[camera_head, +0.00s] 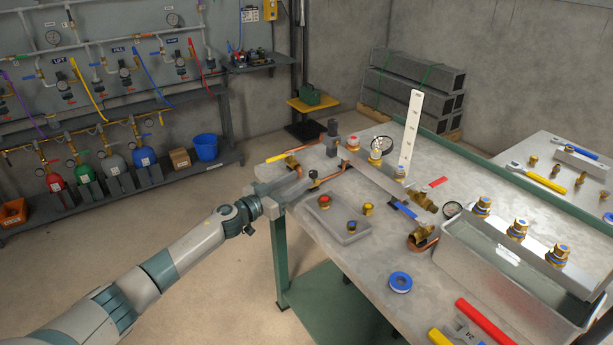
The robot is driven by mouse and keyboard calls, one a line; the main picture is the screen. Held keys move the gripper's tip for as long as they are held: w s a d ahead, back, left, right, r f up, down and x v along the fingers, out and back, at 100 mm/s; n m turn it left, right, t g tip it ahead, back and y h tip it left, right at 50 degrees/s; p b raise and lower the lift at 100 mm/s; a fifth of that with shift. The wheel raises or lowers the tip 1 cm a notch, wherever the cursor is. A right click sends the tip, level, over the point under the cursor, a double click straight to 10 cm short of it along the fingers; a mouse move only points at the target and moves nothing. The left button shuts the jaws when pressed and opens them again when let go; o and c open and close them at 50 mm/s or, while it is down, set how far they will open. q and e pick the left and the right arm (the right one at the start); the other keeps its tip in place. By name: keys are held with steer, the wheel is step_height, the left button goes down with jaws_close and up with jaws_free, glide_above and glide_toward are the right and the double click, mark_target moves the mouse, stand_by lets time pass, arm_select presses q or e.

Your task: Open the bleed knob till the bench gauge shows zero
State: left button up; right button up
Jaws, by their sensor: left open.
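My left gripper (304,178) reaches in from the left over the near-left edge of the workbench (345,265). It is open, its fingers pointing at the copper pipework (330,176), with nothing seen between them. Whether it touches anything is unclear. A metal manifold block (375,178) with brass fittings lies across the bench. I cannot tell which fitting is the bleed knob. My right gripper is out of view.
A shallow tray (335,228) with small fittings sits near the gripper. Blue tape (400,282), a grey bin (500,275) and a red-handled tool (485,322) lie to the right. A white upright scale (410,130) stands behind the manifold. Floor left of the bench is clear.

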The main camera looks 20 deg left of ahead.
mark_target(310, 174)
arm_select(q)
steer(key=shift+x, duration=2.15)
jaws_close()
